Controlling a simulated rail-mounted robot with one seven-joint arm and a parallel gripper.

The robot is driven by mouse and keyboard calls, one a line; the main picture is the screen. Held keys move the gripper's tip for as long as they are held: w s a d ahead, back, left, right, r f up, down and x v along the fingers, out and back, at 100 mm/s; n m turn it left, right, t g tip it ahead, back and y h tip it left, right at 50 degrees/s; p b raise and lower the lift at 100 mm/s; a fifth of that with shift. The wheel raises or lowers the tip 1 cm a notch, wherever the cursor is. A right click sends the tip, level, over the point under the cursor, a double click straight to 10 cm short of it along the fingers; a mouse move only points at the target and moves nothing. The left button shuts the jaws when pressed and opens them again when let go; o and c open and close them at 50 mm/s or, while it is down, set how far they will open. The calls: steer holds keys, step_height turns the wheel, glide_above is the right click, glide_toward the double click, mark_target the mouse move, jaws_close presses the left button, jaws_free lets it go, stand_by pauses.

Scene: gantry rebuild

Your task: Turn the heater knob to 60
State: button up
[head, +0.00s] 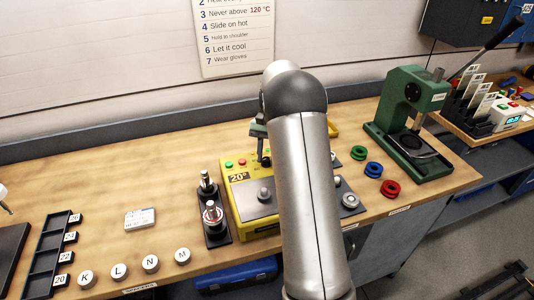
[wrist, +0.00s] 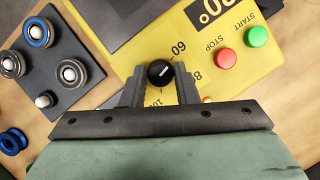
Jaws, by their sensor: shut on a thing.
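The yellow heater (head: 236,212) stands mid-bench in the head view, with a 20° label and a grey plate on top. In the wrist view its black round knob (wrist: 160,67) sits between the two fingers of my gripper (wrist: 160,78), which is shut on it. The knob's short white line slants to the upper right, roughly towards the printed 60 (wrist: 178,50). An 80 is at its right, partly covered by a finger, and another number starting with 10 shows below the knob. In the head view my arm hides much of the heater's right side.
A green START button (wrist: 257,36) and red STOP button (wrist: 225,58) lie near the right finger. A dark stand with ringed posts (wrist: 62,62) is at the left. Blue, red and green rings and a green press (head: 407,120) stand right of my arm.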

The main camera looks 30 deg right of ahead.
steer(key=shift+n, duration=0.3)
steer(key=o, duration=1)
steer(key=p+v, duration=0.1)
steer(key=v, duration=1.6)
steer(key=shift+w+r, duration=0.15)
steer(key=shift+w, duration=0.05)
